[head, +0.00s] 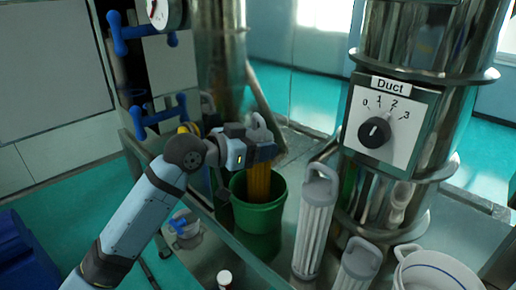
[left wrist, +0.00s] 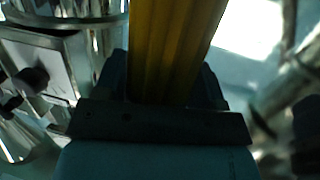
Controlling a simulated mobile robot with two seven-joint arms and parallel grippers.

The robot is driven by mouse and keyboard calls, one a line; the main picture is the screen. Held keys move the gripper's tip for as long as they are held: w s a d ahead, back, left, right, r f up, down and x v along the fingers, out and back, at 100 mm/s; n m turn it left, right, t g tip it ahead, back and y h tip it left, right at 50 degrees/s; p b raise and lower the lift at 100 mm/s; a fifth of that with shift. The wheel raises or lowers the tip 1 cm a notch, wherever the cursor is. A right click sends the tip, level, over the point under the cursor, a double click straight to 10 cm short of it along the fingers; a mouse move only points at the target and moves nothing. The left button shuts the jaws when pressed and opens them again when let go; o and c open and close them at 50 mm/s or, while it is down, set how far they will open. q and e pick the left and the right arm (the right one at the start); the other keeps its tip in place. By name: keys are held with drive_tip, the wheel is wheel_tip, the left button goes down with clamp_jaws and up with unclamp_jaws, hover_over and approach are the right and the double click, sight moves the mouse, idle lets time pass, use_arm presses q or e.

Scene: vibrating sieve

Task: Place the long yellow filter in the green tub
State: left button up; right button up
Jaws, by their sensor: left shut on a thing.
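The long yellow filter (head: 258,182) is upright at the green tub (head: 262,216), its lower end hidden behind the tub's front wall or inside it. A light cap with a handle loop shows at its top. My left gripper (head: 262,152) is shut on the filter near its upper end, above the tub's rim. In the left wrist view the yellow filter (left wrist: 172,50) stands between the dark fingers. I cannot tell whether the filter touches the tub's bottom. My right gripper is not in view.
A tall white filter (head: 314,225) and a shorter white one (head: 357,264) stand right of the tub. A white pot (head: 432,272) is at the front right. A steel column with a duct dial (head: 376,131) rises behind them. A small metal can (head: 185,229) is left.

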use_arm(q)
drive_tip(key=shift+f, duration=0.65)
drive_tip(key=o, duration=1.2)
drive_tip(key=shift+o, duration=0.2)
